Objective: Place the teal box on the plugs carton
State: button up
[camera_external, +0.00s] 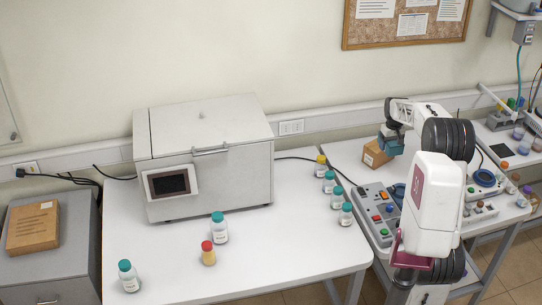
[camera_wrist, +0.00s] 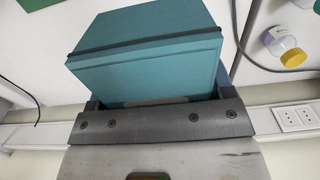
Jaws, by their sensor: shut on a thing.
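The teal box (camera_wrist: 150,48) fills the upper middle of the wrist view, between the fingers of my gripper (camera_wrist: 158,101). My gripper is shut on it. In the external view the teal box (camera_external: 391,146) is at the back of the right table, partly covered by my gripper (camera_external: 389,133). A small brown carton (camera_external: 375,155), likely the plugs carton, stands just left of and below it; its print is too small to read. The box overlaps the carton's right side in the picture; I cannot tell whether they touch.
A grey control panel (camera_external: 376,211) with coloured buttons lies in front of the carton. Several bottles stand along the left table's right edge, including a yellow-capped one (camera_wrist: 285,47). A large white machine (camera_external: 203,155) is further left. A larger brown box (camera_external: 33,228) rests on the far-left cabinet.

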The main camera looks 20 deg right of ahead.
jog(key=shift+f, duration=1.9)
jog(key=shift+w, duration=0.15)
send_over(371, 169)
jog(key=shift+w+f, duration=0.2)
jog(key=shift+f, duration=0.55)
jog(key=shift+f, duration=0.1)
jog(key=shift+f, duration=1.65)
jog(key=shift+f, duration=0.15)
jog(key=o, duration=1)
